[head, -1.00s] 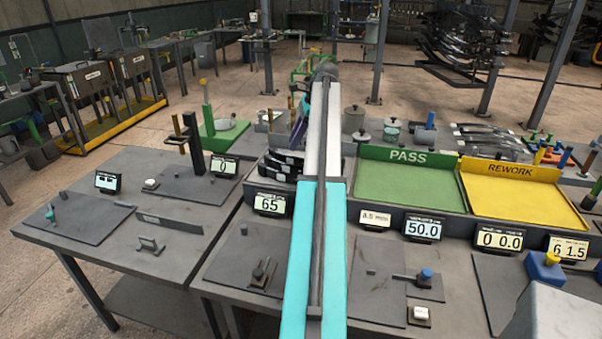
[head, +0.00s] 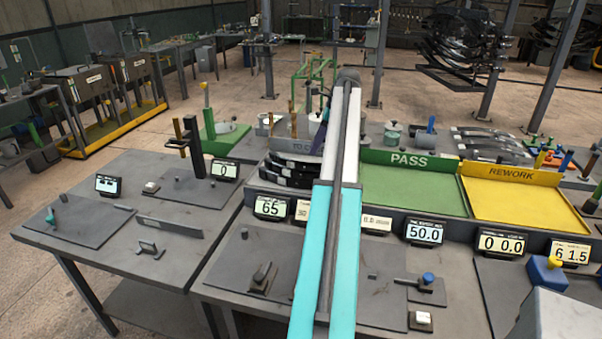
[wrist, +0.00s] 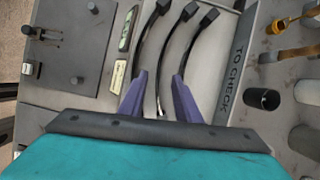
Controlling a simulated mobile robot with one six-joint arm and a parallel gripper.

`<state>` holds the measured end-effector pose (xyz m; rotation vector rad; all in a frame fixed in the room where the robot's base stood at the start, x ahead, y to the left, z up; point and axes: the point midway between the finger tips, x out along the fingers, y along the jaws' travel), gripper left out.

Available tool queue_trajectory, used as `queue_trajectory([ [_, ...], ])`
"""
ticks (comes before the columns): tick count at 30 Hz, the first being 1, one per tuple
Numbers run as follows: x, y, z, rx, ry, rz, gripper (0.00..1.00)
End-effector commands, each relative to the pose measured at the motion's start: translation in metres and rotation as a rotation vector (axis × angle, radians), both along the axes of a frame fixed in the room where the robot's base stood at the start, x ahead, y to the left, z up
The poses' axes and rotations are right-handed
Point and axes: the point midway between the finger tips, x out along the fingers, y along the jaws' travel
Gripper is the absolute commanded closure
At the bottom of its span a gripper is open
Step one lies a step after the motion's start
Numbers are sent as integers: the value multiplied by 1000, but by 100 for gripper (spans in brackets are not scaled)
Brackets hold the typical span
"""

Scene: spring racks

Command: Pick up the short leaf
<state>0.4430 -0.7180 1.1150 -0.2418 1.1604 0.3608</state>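Several dark, curved leaves lie side by side in the TO CHECK rack. In the head view they show as a stack of dark bands (head: 290,171) left of my arm. In the wrist view there is a left leaf (wrist: 149,35), a middle leaf (wrist: 172,42) and a right leaf (wrist: 196,42). I cannot tell which is the short leaf, as their near ends are partly hidden by my gripper. My gripper (wrist: 158,82) is open, its two purple fingers apart over the leaves. The middle leaf runs through the gap between them; contact is not clear.
The TO CHECK wall (wrist: 236,62) stands right of the leaves, with cylinders and posts beyond it. A green PASS tray (head: 412,190) and a yellow REWORK tray (head: 512,199) lie to the right. Small displays (head: 270,207) line the bench. The left table (head: 120,238) has free room.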

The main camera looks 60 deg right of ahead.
Motion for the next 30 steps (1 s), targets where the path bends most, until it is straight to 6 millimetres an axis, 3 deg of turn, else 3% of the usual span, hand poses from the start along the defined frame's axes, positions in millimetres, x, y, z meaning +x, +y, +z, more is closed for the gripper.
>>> queue_trajectory([
  [13,21,10,-53,2,1,2,70],
  [30,25,11,-61,1,0,3,70],
])
